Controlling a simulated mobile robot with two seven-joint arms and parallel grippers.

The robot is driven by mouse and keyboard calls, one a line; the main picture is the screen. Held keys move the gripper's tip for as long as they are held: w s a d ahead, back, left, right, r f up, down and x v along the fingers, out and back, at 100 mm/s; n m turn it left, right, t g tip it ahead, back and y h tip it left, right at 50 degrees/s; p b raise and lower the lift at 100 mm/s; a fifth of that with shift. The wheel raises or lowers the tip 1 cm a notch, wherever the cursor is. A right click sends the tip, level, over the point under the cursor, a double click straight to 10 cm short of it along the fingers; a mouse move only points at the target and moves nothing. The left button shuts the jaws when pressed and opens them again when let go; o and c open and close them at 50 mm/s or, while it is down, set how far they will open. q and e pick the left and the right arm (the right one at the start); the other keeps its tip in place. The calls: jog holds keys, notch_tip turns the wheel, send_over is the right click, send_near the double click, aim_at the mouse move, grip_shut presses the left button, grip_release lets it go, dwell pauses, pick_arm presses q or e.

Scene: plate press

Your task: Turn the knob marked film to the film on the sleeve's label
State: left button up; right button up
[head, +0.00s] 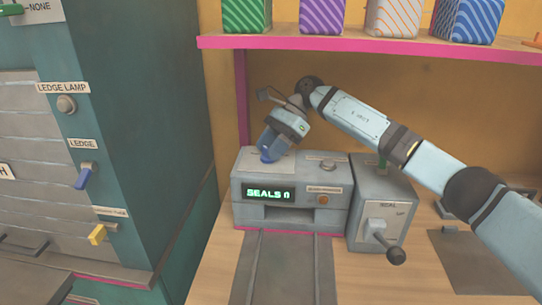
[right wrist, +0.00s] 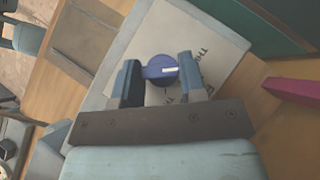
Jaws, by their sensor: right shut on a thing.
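My right gripper (head: 272,144) reaches down onto the top of the grey press machine (head: 240,193). In the right wrist view its two fingers (right wrist: 160,80) stand on either side of a round blue knob (right wrist: 160,68) with a white mark, and they are shut on it. The knob sits on a pale plate (right wrist: 212,50) with printed words, partly hidden by the fingers and too small to read in full. In the head view the knob (head: 267,158) shows just below the fingers. The sleeve and its label cannot be made out. My left gripper is not in view.
A pink-edged shelf (head: 300,42) with patterned boxes hangs above. A teal cabinet (head: 140,130) with switches stands at left.

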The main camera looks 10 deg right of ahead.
jog(key=shift+n+g+h+b, duration=0.3)
jog(key=shift+n+g+b, duration=0.3)
jog(key=shift+n, duration=0.3)
jog(key=o, duration=0.9)
jog(key=shift+w+r, duration=0.1)
jog(key=v, duration=0.7)
jog(key=shift+r, duration=0.15)
